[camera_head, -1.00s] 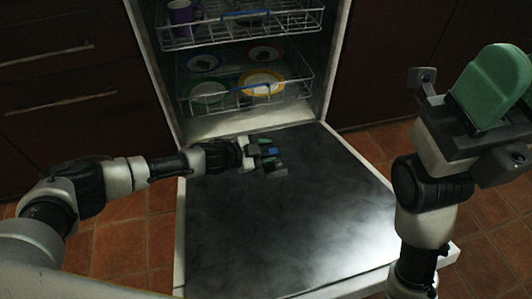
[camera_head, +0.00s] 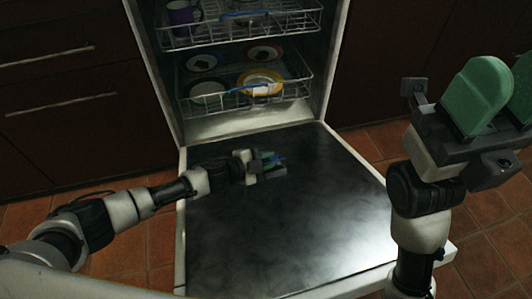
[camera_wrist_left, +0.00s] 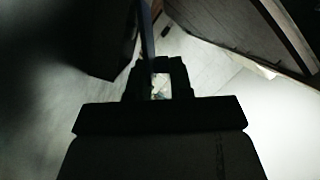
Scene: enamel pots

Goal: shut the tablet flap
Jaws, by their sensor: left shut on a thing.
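The dishwasher door (camera_head: 300,230) is folded down flat, its dark inner face up. My left gripper (camera_head: 268,165) is low over the door's far part, near the tub opening. It is shut on a small blue piece (camera_head: 281,158), which looks like the tablet flap; the gripper hides most of it and its dispenser. In the left wrist view the gripper (camera_wrist_left: 160,85) is a dark shape, with a thin bluish strip (camera_wrist_left: 147,35) beyond its tips. How far the flap stands open cannot be told. My right gripper (camera_head: 505,85), with green fingers, is raised at the right, open and empty, partly cut off.
The lower rack (camera_head: 245,95) holds several plates inside the tub. The upper rack (camera_head: 240,30) holds a purple mug (camera_head: 181,14). Dark cabinets with drawer handles (camera_head: 60,98) stand at the left. The near part of the door is clear.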

